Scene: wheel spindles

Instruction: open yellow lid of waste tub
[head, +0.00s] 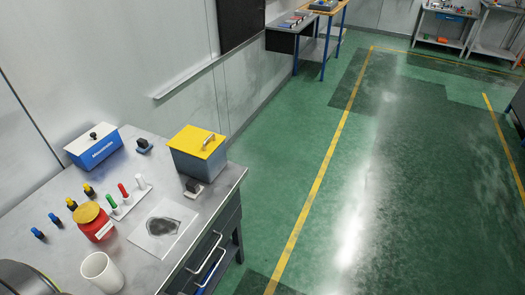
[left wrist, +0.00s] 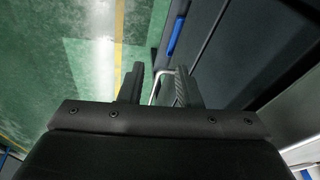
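The waste tub (head: 198,164) is a grey box at the back right corner of the workbench. No gripper shows in the head view. In the left wrist view my left gripper (left wrist: 160,88) has its two dark fingers apart with nothing between them. Behind the fingers are a drawer handle (left wrist: 160,76) and the green floor; I cannot tell how far away the handle is. The tub is not in the left wrist view. My right gripper is not in view.
On the grey bench (head: 150,274) stand a blue and white box (head: 93,147), a red jar (head: 93,222), a white cup (head: 101,270), a marker rack (head: 124,199) and small bottles. Drawers with handles (head: 207,257) face the open green floor (head: 300,130).

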